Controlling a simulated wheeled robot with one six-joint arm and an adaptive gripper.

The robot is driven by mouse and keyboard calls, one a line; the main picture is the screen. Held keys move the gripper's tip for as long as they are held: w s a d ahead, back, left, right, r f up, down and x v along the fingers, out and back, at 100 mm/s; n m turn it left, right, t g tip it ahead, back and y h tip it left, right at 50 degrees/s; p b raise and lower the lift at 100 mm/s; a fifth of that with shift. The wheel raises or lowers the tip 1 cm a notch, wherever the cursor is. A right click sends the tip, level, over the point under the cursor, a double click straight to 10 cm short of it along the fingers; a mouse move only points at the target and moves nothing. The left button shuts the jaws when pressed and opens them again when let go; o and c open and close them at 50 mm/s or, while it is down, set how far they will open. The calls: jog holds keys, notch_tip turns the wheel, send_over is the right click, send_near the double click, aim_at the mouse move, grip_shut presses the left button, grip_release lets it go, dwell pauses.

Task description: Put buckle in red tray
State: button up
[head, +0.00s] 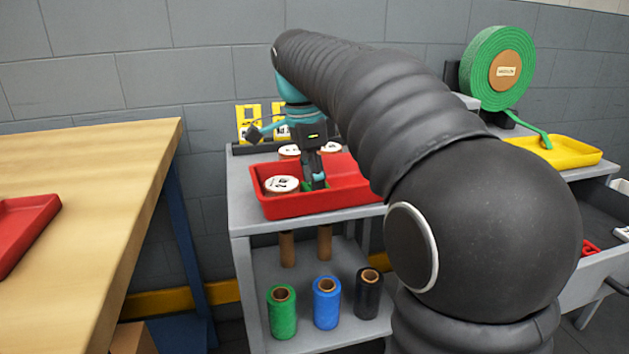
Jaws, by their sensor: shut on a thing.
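A red tray (340,198) stands on top of the grey shelf unit. My gripper (316,187) points down into it, its fingers low over the tray floor. A small green piece (306,187) shows at the fingertips, and my gripper is shut on it. The piece is mostly hidden by the fingers, so I cannot tell whether it is the buckle or whether it touches the tray. A white printed disc (282,184) lies in the tray left of the fingers. My arm hides the tray's right end.
Two more white discs (289,151) and yellow cards (248,120) are behind the tray. A second red tray (28,226) is on the wooden table (100,215). A green webbing roll (488,68), a yellow tray (560,152) and an open drawer (580,282) are at right.

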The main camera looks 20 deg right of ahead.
aim_at(307, 186)
jog(key=o, duration=1)
jog(key=shift+f, duration=0.1)
jog(key=r+p, duration=0.1)
jog(key=r, duration=0.3)
jog(key=a+r+p, duration=0.1)
jog(key=r, duration=0.3)
jog(key=r+p, duration=0.1)
jog(key=r, duration=0.3)
jog(key=shift+s+a+r, duration=0.1)
jog(key=shift+a+r, duration=0.05)
jog(key=shift+a, duration=0.05)
jog(key=s+f+n+t, duration=0.2)
jog(key=s+f+n, duration=0.3)
jog(key=s+f, duration=0.2)
jog(key=s+d+f+n+t+y, duration=0.1)
jog(key=s+f+n, duration=0.5)
jog(key=s+f, duration=0.2)
jog(key=s+f+n+t, duration=0.2)
jog(key=s+f+n, duration=0.4)
jog(key=s+f, duration=0.1)
jog(key=shift+s+d+f+t, duration=0.15)
jog(key=shift+s+d+f, duration=0.05)
jog(key=shift+f, duration=0.2)
jog(key=shift+s+d+f+t, duration=0.15)
jog(key=shift+s+d+f, duration=0.05)
jog(key=shift+f, duration=0.15)
